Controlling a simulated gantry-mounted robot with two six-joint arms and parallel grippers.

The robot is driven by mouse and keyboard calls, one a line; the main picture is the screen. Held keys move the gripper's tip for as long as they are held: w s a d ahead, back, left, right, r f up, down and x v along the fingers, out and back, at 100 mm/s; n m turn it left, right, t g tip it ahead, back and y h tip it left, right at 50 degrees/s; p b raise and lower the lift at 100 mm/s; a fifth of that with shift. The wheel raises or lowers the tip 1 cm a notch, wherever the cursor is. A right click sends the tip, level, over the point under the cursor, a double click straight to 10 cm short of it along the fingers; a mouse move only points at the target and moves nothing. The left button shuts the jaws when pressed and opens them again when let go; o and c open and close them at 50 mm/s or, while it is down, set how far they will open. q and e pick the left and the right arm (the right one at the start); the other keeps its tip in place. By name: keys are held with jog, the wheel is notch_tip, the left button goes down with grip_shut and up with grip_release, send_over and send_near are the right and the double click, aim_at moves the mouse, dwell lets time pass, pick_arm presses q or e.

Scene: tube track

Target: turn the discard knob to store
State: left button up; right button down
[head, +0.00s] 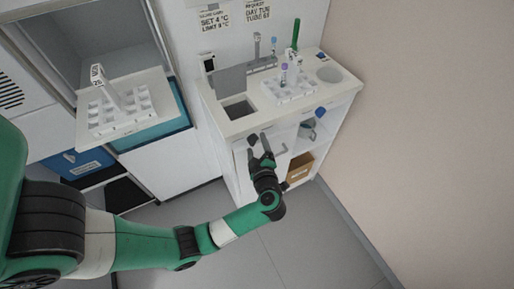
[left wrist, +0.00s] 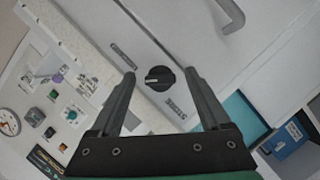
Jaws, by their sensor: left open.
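A round black knob (left wrist: 159,78) sits on the white cabinet front in the left wrist view. A pale pointer mark on it lies toward the left of the picture. A small printed label (left wrist: 175,107) is below right of it and another (left wrist: 123,54) is above left; I cannot read them surely. My left gripper (left wrist: 160,74) is open, with one finger on each side of the knob in the picture and visible gaps; contact is not shown. In the head view my left gripper (head: 258,145) is in front of the cabinet. My right gripper is not in view.
The cabinet top (head: 241,124) carries a white tube rack (head: 290,92) and a square opening (head: 238,109). A cardboard box (head: 299,168) is below. An open chamber with a pulled-out rack tray (head: 120,128) stands at left.

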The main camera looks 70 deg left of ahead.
pick_arm(q)
grip_shut()
dwell(0.3)
